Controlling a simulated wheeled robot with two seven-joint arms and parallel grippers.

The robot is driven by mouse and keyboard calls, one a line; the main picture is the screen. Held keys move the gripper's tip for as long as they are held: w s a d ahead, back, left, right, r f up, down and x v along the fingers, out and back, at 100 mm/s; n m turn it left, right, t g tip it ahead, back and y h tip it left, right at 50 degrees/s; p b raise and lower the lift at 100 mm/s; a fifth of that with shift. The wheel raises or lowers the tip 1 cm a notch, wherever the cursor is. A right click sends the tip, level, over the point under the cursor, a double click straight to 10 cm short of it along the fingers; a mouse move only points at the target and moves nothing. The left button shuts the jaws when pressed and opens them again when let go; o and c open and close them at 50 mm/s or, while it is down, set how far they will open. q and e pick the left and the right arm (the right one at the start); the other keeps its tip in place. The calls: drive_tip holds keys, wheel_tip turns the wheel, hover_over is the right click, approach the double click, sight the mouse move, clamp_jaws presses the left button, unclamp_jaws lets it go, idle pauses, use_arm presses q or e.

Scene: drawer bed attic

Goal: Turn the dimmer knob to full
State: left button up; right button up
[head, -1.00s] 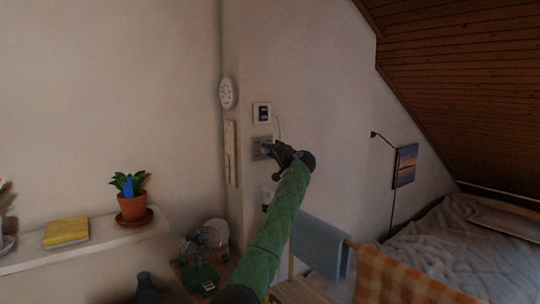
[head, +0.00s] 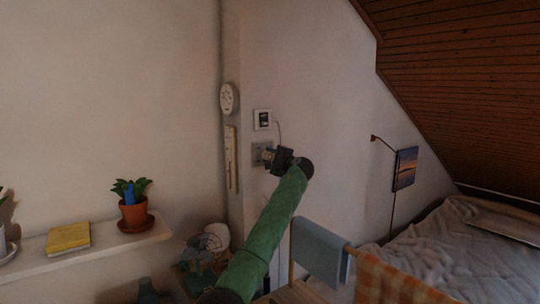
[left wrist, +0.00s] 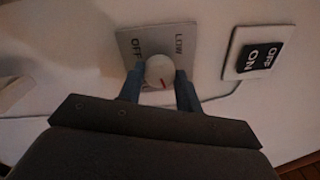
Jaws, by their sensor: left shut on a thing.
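The dimmer knob (left wrist: 160,72) is a pale round knob with a red mark, on a light plate (left wrist: 131,44) labelled OFF and LOW in the left wrist view. Its red mark points toward the bottom of that view, away from both labels. The lower part of the plate is hidden. My left gripper (left wrist: 160,77) is shut on the knob, with one blue-grey finger on each side. In the head view the plate (head: 258,153) is on the wall with my left gripper (head: 267,156) against it. The right gripper is not in view.
An ON/OFF rocker switch (left wrist: 259,55) is beside the dimmer, with a cable (left wrist: 220,96) nearby. A white shelf (head: 95,245) holds a potted plant (head: 133,212) and a yellow book (head: 68,237). A towel rack with a blue towel (head: 320,250) stands right of my arm.

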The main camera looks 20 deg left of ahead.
use_arm(q)
drive_tip(key=m+p, duration=0.2)
drive_tip(key=m, duration=0.1)
drive_tip(key=m+p, duration=0.1)
drive_tip(key=m, duration=0.1)
drive_tip(key=shift+r+m+p, duration=0.2)
drive_tip(key=shift+m+p, duration=0.2)
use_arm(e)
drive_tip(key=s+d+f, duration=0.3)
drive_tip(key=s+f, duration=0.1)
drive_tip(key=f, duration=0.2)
use_arm(q)
drive_tip(key=m+p, duration=0.5)
drive_tip(key=m, duration=0.1)
drive_tip(key=shift+f+m+p, duration=0.1)
drive_tip(key=shift+m+p, duration=0.2)
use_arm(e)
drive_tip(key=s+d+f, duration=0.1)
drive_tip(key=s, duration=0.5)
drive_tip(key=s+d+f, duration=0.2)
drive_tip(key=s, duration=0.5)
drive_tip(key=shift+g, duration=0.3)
use_arm(q)
drive_tip(key=o, duration=1)
drive_tip(key=shift+w, duration=0.1)
